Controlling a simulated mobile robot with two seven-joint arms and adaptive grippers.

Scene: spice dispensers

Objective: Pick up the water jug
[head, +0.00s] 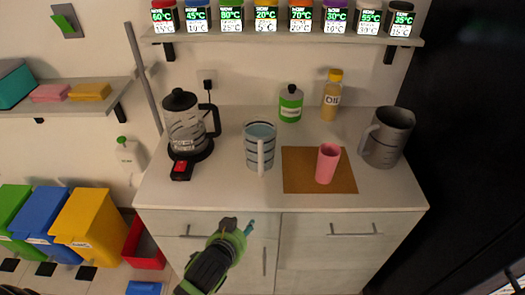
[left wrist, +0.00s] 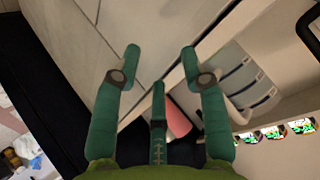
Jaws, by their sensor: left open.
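The water jug (head: 260,148), clear with dark bands and bluish water inside, stands upright on the counter's middle, with its pale handle facing me. In the left wrist view the banded jug (left wrist: 238,76) shows sideways at the right, partly behind a finger. My left gripper (head: 240,226) is in front of the cabinet, below the counter's front edge and apart from the jug. In the left wrist view its green fingers (left wrist: 160,58) are spread, with nothing between them. My right gripper is not in view.
On the counter (head: 235,192), a kettle (head: 187,125) stands left of the jug. A pink cup (head: 327,164) on a brown mat (head: 296,179) and a grey pitcher (head: 391,138) stand to its right. Green (head: 290,104) and oil (head: 332,95) bottles are behind. A shelf of spice dispensers (head: 231,17) hangs above.

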